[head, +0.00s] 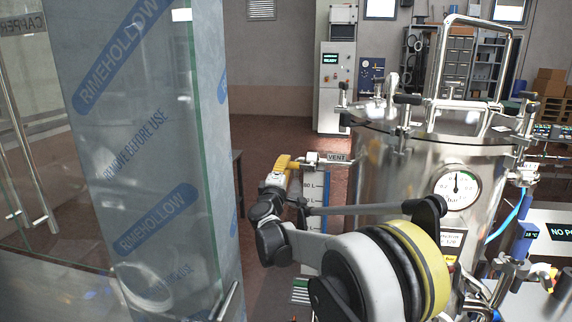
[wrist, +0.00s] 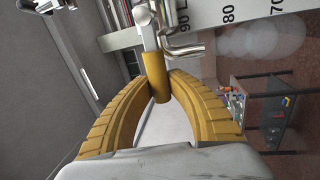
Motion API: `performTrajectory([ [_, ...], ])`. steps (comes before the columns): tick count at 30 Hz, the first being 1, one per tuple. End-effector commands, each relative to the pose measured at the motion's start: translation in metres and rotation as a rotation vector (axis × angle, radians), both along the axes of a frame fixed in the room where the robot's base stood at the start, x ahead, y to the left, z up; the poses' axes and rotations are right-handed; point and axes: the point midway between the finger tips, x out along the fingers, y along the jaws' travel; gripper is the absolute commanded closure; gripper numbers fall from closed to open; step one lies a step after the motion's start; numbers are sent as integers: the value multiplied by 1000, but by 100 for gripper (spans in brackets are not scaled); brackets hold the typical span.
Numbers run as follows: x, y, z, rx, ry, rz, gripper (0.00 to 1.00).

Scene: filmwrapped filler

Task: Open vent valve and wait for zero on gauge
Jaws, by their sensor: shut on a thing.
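The vent valve (head: 312,158) sticks out from the left side of the steel vessel (head: 385,180), beside a VENT label (head: 337,157). My gripper (head: 284,163) is at the valve's outer end. In the wrist view my gripper's yellow fingers (wrist: 160,88) close around the valve's yellow handle (wrist: 158,72), with the tips against its sides. Whether the valve is open or shut I cannot tell. The round gauge (head: 457,188) on the vessel front has a white face and a needle pointing about straight up; its numbers are too small to read surely.
A film-wrapped panel (head: 150,150) marked RIMEHOLLOW stands close on the left. A litre scale (head: 313,190) hangs just below the valve; its numbers also show in the wrist view (wrist: 228,14). My arm crosses in front of the vessel. Clear floor (head: 272,140) lies behind.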

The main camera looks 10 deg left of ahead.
Motion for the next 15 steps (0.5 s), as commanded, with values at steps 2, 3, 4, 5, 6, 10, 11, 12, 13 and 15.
performTrajectory([
  [2,0,0,-3,-20,1,1,100],
  [3,0,0,-3,-28,1,2,100],
  [4,0,0,-4,-34,1,1,100],
  [5,0,0,-4,-39,2,1,100],
  [6,0,0,-4,-43,2,2,100],
  [10,0,0,-5,-51,2,1,100],
  [11,0,0,-5,-52,2,1,100],
  [12,0,0,-5,-52,2,1,100],
  [13,0,0,-5,-52,2,1,100],
  [15,0,0,-5,-52,2,1,100],
])
